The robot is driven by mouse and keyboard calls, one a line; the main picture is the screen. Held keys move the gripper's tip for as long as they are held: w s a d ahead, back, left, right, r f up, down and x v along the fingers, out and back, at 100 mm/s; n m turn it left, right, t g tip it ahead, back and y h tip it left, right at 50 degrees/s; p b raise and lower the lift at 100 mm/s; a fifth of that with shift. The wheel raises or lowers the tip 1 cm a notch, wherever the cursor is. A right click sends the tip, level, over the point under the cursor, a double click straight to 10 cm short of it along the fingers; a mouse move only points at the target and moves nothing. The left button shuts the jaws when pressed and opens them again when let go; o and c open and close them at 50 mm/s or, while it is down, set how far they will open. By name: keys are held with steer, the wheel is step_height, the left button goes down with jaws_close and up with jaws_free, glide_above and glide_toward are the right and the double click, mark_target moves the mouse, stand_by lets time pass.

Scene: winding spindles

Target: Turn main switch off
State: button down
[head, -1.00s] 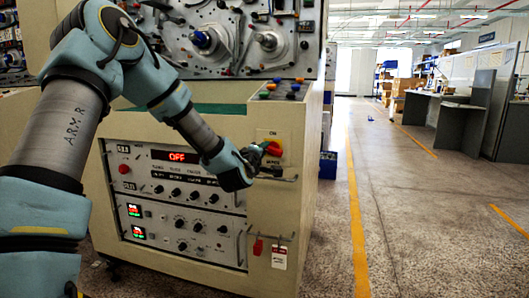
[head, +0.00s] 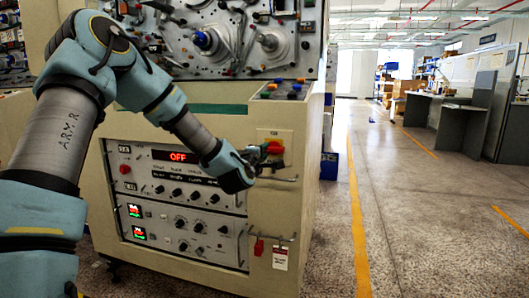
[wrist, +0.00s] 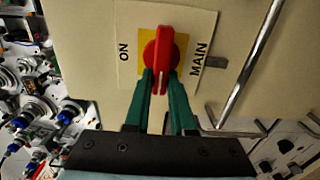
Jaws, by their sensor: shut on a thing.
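The main switch (head: 275,147) is a red rotary handle on a yellow and white plate, on the upper right of the cream cabinet's front. In the wrist view the red handle (wrist: 162,55) stands upright in the picture, between the words ON at left and MAIN at right. It lies across the line between those words. My gripper (wrist: 161,78) has its two green fingers shut on the lower part of the handle, one on each side. In the head view my gripper (head: 264,156) partly covers the switch. The cabinet's red display (head: 178,157) reads OFF.
A metal bar handle (wrist: 250,62) runs close beside the switch plate. Red and white tags (head: 280,258) hang from a rail below. Knobs and spindles (head: 203,40) project above the panel. The floor to the right (head: 405,220) is open.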

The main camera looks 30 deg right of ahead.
steer(key=shift+f, duration=0.1)
steer(key=c, duration=0.8)
jaws_free()
steer(key=shift+o, duration=0.2)
steer(key=v, duration=1)
steer(key=shift+s+a, duration=0.3)
